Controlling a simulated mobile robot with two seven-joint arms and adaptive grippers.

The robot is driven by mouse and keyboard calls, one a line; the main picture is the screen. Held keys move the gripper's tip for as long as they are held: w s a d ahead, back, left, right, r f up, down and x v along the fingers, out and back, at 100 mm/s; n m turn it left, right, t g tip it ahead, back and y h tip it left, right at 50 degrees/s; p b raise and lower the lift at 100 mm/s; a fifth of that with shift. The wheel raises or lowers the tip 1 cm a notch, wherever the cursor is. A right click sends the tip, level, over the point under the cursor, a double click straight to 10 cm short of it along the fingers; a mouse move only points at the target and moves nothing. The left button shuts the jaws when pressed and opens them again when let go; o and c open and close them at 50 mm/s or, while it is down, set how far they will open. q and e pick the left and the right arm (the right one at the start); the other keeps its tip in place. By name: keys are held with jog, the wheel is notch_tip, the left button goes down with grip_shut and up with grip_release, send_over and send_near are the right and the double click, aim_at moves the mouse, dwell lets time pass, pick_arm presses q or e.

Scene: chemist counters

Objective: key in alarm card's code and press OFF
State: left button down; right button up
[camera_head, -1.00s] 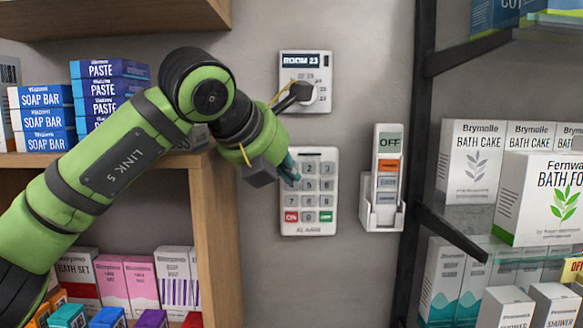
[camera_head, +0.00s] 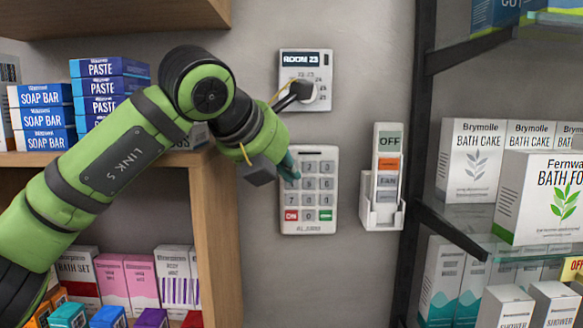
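A white keypad (camera_head: 326,203) with grey number keys, a red key at lower left and a green key at lower right is fixed to the wall. My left gripper (camera_head: 290,168) is at its upper left edge, over the left column of keys. Its teal fingers look closed together; whether they touch a key I cannot tell. My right gripper is not in view.
A wooden shelf (camera_head: 206,240) with soap and paste boxes (camera_head: 110,87) stands at the left. A dark-framed glass rack (camera_head: 426,150) with bath cake boxes (camera_head: 470,160) stands at the right. Bare wall lies below the keypad.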

pick_arm(q)
jog(key=shift+w, duration=0.15)
jog(key=shift+w, duration=0.3)
jog(key=shift+w+p, duration=0.3)
jog(key=shift+p, duration=0.15)
dwell(0.3)
jog(key=shift+s+f+b, duration=0.1)
jog(key=shift+s+b, duration=0.4)
jog(key=shift+b, duration=0.15)
jog(key=shift+s, duration=0.25)
